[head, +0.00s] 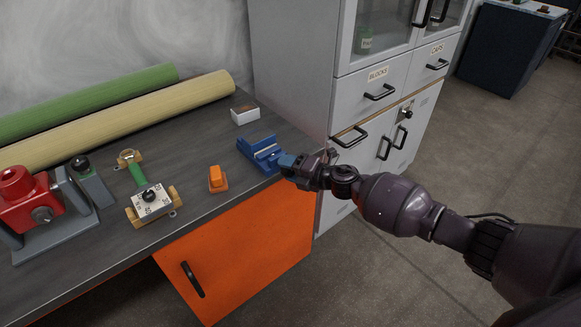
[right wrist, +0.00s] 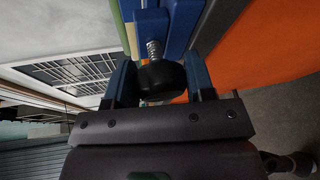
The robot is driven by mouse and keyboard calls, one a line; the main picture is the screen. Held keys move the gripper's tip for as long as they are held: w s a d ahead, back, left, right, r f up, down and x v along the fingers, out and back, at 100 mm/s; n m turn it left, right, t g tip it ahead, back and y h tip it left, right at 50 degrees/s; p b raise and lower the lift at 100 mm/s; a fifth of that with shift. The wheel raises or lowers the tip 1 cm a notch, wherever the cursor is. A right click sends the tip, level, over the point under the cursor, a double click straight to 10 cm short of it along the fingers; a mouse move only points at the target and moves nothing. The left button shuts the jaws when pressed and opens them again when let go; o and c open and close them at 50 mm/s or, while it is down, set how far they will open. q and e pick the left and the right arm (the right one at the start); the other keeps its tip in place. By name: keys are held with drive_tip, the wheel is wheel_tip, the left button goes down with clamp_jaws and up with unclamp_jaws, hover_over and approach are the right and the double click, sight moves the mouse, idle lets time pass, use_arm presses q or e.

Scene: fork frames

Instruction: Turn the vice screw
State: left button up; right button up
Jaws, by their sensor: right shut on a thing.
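The blue vice (head: 259,152) sits on the grey workbench near its right front corner. My right gripper (head: 287,163) reaches it from the right, at the vice's screw end. In the right wrist view, the threaded vice screw (right wrist: 153,50) runs out of the blue vice body (right wrist: 181,24) to a black knob (right wrist: 161,77). The black knob lies between the two blue fingers of my right gripper (right wrist: 160,82), which is shut on it. In the head view the knob is hidden by the gripper. My left gripper is in neither view.
The workbench (head: 215,130) also bears an orange block (head: 217,179), a small white box (head: 245,114), a dial device (head: 152,202), a red machine (head: 25,195) and two rolls (head: 130,112). A grey cabinet (head: 300,70) stands close behind the arm. Open floor (head: 400,270) lies at the right.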

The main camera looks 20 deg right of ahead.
idle(0.3)
drive_tip(key=o, duration=0.9)
drive_tip(key=shift+p+v, duration=0.8)
drive_tip(key=shift+v, duration=4.55)
drive_tip(key=shift+r, duration=0.15)
